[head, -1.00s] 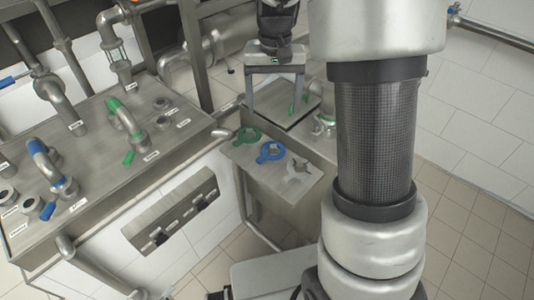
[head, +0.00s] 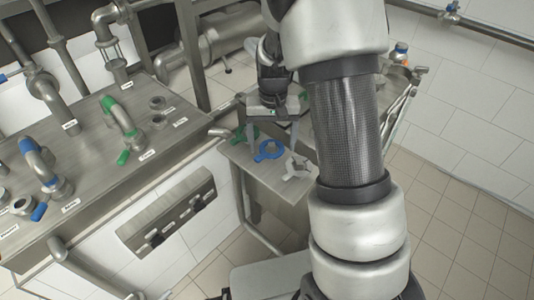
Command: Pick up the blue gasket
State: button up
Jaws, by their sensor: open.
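The blue gasket (head: 268,150) lies flat on the small metal shelf (head: 250,177), between a green gasket (head: 244,133) on its left and a grey-white one (head: 296,169) on its right. It is a ring with short tabs. My gripper (head: 271,147) points down over the shelf, open and empty. Its two fingers appear on either side of the blue gasket in the picture; I cannot tell how high the tips are above it. The left finger covers part of the green gasket.
A steel counter with pipe bends (head: 122,123), one with green and one with blue fittings, stands at left. A panel with clips (head: 168,212) hangs below its edge. A metal cart or machine (head: 395,95) stands behind my arm at right. Tiled floor shows at lower right.

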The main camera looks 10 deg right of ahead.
jog(key=shift+f, duration=0.2)
jog(key=c, duration=1.1)
jog(key=shift+r, duration=0.1)
